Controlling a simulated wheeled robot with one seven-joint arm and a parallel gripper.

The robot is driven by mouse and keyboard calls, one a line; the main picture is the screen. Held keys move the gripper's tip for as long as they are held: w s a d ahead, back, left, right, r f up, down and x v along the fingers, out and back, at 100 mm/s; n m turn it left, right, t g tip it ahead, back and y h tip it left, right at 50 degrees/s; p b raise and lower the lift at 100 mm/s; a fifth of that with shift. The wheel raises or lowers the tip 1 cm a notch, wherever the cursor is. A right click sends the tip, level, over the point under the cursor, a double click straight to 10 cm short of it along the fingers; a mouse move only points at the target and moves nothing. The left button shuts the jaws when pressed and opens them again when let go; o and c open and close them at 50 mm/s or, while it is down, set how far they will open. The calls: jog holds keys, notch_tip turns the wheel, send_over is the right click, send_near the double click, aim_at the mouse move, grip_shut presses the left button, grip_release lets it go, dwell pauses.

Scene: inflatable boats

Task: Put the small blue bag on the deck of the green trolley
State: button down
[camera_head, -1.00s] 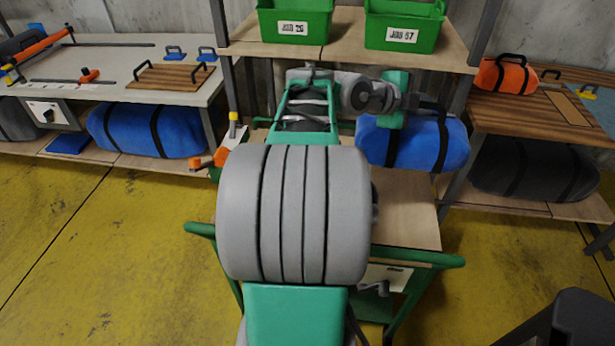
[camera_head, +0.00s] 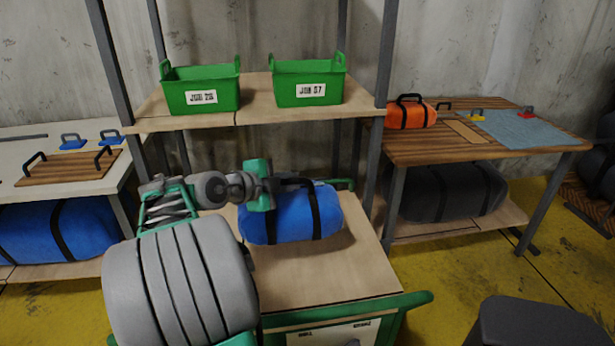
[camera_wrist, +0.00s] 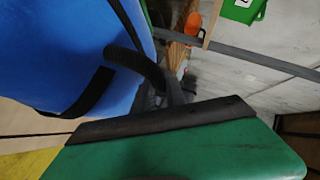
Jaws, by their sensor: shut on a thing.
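The small blue bag (camera_head: 320,212) with black straps hangs at my gripper (camera_head: 285,184), over the far part of the green trolley's wooden deck (camera_head: 340,270). My gripper is shut on the bag's dark handle. In the wrist view the bag (camera_wrist: 60,50) fills the left side, its handle strap (camera_wrist: 133,63) running to the green and black finger of my gripper (camera_wrist: 168,112). The bag looks level and low over the deck; whether its underside touches the wood I cannot tell. My arm hides the trolley's left side.
Two green bins (camera_head: 200,90) (camera_head: 309,84) stand on a rack shelf behind. Another blue bag (camera_head: 60,235) lies under the left bench. An orange bag (camera_head: 411,113) sits on the right table, with a dark bag (camera_head: 445,190) below. The front right of the deck is clear.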

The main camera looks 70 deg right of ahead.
jog(key=w+f, duration=0.1)
jog(key=f, duration=0.1)
jog(key=w+a+f, duration=0.1)
jog(key=w+f, duration=0.2)
jog(key=w, duration=0.1)
jog(key=shift+w+a+f, duration=0.1)
jog(key=shift+a+f, duration=0.3)
jog(key=shift+w+a+f, duration=0.1)
jog(key=shift+w+f, duration=0.1)
jog(key=shift+f, duration=1.5)
jog(key=c, duration=1.5)
grip_release()
jog(key=shift+f, duration=0.2)
jog(key=shift+o, duration=0.7)
jog(key=shift+a+r, duration=0.1)
jog(key=v, duration=1.2)
